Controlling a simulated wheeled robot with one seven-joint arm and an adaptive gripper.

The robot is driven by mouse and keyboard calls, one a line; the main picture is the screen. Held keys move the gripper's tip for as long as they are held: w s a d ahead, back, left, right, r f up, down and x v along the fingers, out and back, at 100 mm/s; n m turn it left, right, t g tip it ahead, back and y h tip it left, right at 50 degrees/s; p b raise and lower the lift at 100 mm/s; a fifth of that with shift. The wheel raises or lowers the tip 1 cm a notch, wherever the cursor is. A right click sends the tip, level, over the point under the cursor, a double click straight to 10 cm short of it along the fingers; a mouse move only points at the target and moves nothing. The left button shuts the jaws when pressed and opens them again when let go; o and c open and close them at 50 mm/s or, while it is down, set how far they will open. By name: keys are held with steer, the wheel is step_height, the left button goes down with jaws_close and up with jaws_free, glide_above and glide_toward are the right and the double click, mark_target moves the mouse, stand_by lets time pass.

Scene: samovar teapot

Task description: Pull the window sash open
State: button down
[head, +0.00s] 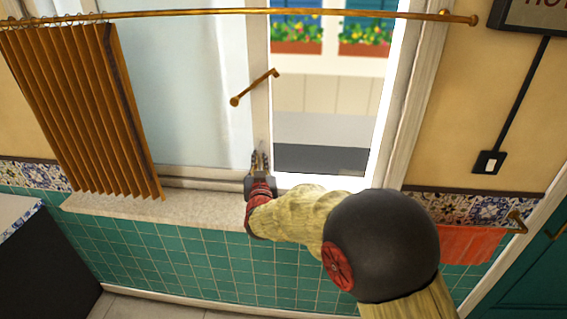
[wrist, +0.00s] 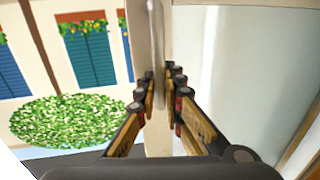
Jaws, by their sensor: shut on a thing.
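The window sash (head: 262,120) has a pale upright edge in the middle of the window, with frosted glass to its left and an open gap to its right. A brass handle (head: 254,88) is fixed on the sash, well above my gripper. My gripper (head: 260,158) is at the lower part of the sash edge, just above the sill. In the wrist view, the fingers of my gripper (wrist: 163,82) are on both sides of the sash's edge (wrist: 157,120) and shut on it. The exact contact at the fingertips is partly hidden.
A brown pleated curtain (head: 75,110) hangs from a brass rod (head: 230,12) at the left. The stone sill (head: 170,208) runs below the window. A light switch (head: 488,162) and an orange towel (head: 468,245) are at the right. The window's right frame (head: 408,95) stands beyond the gap.

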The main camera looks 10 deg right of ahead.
steer(key=shift+w+a, duration=0.25)
steer(key=shift+a, duration=0.5)
steer(key=shift+w+a, duration=0.2)
steer(key=shift+a, duration=0.55)
steer(key=c, duration=2.1)
jaws_free()
steer(key=shift+o, duration=0.7)
steer(key=s, duration=1.2)
steer(key=shift+a, duration=0.45)
